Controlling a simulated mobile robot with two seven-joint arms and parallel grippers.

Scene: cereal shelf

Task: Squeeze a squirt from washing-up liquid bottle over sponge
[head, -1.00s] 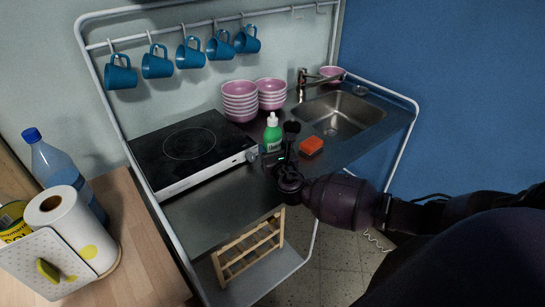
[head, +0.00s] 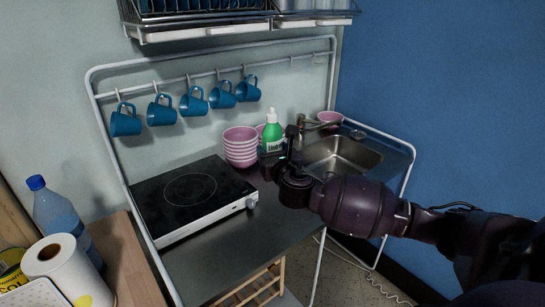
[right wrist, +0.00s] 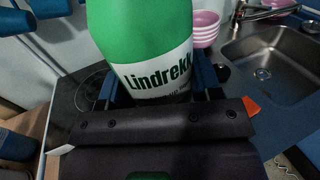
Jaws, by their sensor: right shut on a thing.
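The green washing-up liquid bottle (head: 271,133) with a white cap and label stands upright in my right gripper (head: 277,160), which is shut on it. In the head view the bottle is in front of the pink bowls and looks raised above the counter. It fills the upper middle of the right wrist view (right wrist: 145,45), its label reading "Lindrekk". The orange sponge (right wrist: 251,106) shows only as a corner at the right of the gripper in the right wrist view. In the head view my right arm hides the sponge. My left gripper is not in view.
Pink bowls (head: 240,147) are stacked behind the bottle. The sink (head: 342,158) and tap (head: 318,124) are to the right, the hob (head: 190,195) to the left. Blue mugs (head: 193,98) hang from a rail behind. Bare counter (head: 262,222) lies in front.

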